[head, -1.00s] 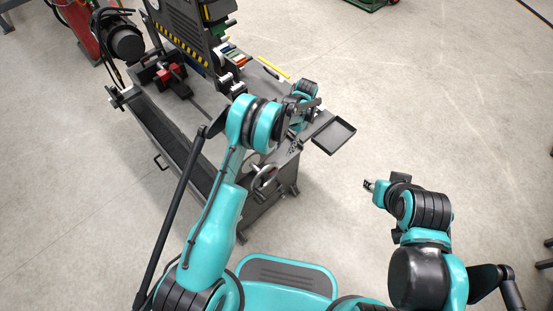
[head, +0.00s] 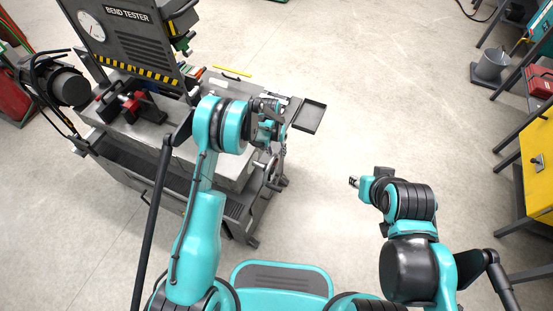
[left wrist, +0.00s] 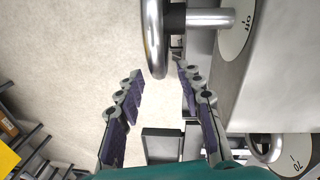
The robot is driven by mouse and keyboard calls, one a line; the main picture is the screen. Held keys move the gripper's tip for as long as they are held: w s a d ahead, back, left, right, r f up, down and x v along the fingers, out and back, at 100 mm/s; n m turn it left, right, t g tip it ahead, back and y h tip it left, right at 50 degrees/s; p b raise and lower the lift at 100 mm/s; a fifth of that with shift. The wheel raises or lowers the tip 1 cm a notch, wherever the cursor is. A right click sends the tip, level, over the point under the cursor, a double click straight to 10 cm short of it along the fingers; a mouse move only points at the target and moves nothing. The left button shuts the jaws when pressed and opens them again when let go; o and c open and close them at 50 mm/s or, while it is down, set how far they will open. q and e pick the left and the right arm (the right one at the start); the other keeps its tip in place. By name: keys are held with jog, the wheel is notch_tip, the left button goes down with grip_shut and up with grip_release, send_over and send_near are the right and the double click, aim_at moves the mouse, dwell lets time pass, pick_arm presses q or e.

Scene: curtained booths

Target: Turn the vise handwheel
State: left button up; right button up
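A metal handwheel (head: 275,172) sits on the end of the grey bench machine in the head view, partly behind my left gripper. In the left wrist view a chrome wheel rim (left wrist: 153,38), seen edge-on, is on a shaft from a plate marked "off". My left gripper (left wrist: 160,73) is open, its purple-padded fingers spread. The near end of the rim appears between or just beyond the fingertips; contact cannot be told. My left gripper (head: 270,148) is small in the head view. My right gripper (head: 354,181) hangs over bare floor; its finger opening is unclear.
The bend tester (head: 130,45) stands on the bench. A small dark tray (head: 309,115) juts from the bench end. A second wheel (left wrist: 264,148) shows beside a plate marked "70". A yellow cabinet (head: 538,165) is at right. The floor between is clear.

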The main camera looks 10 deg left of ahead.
aim_at(278, 159)
pick_arm(q)
jog(key=shift+d+f+b, duration=0.1)
jog(key=shift+f+b, duration=0.4)
jog(key=shift+f, duration=1.3)
jog(key=shift+s, duration=0.1)
jog(key=shift+c, duration=0.4)
grip_shut()
jog(key=shift+w+d+f+g+y, duration=0.1)
jog(key=shift+w+f+g+y, duration=0.2)
jog(key=shift+f+g, duration=0.45)
jog(key=shift+s+f+g+y, duration=0.1)
jog(key=shift+f+g+y, duration=0.1)
jog(key=shift+g, duration=0.45)
jog(key=shift+f+g+y, duration=0.1)
jog(key=shift+f+g, duration=0.05)
jog(key=shift+g, duration=0.45)
jog(key=shift+o, duration=0.4)
grip_release()
jog(key=shift+r, duration=0.1)
